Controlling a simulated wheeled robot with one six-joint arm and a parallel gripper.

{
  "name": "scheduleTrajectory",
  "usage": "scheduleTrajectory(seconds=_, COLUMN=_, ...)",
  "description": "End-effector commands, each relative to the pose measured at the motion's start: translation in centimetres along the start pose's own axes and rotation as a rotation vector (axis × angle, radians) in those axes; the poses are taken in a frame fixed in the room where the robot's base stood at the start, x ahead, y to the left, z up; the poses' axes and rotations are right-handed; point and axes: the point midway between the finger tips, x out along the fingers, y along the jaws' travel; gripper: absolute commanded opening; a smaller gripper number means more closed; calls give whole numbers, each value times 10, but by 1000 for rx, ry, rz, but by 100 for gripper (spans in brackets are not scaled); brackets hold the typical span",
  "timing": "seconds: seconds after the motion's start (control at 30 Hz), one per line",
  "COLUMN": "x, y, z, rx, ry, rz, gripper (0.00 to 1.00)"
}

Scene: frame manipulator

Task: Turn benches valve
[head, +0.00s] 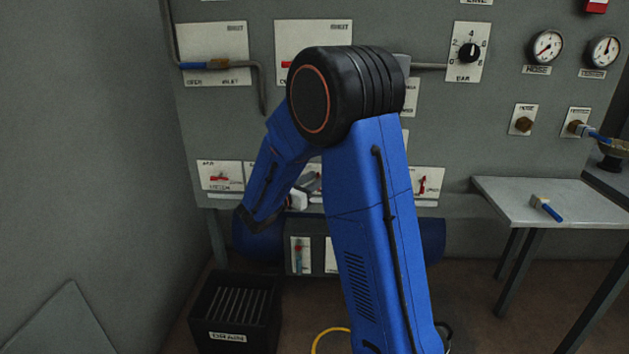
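A grey wall panel (440,120) carries several valves and levers. I cannot read which label names the benches valve. A small plate at the lower left holds a red handle (218,178). Another red handle (422,186) is right of my arm. My blue arm covers the middle of the panel. A pale grey piece beside the forearm may be part of my gripper (299,197); its fingers cannot be made out.
A bent pipe with a blue-sleeved lever (205,65) is at the upper left. A grey side table (500,195) with a blue-handled brush (546,208) stands at right. A black crate (235,330) and yellow hose (330,333) are on the floor. A wall closes the left.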

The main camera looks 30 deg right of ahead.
Motion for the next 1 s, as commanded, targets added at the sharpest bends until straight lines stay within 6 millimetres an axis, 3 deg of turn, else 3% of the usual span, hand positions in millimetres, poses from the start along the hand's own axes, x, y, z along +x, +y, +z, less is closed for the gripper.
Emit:
scheduleTrajectory(seconds=0.27, x=1, y=0, z=0, rx=0, ry=0, rz=0, gripper=32)
scheduleTrajectory(seconds=0.4, x=1, y=0, z=0, rx=0, ry=0, rz=0, gripper=0)
scheduleTrajectory(seconds=0.77, x=1, y=-1, z=1, rx=25, ry=15, rz=-1, gripper=0)
scheduleTrajectory(seconds=1.0, x=3, y=-3, z=3, rx=131, ry=85, rz=-1, gripper=0)
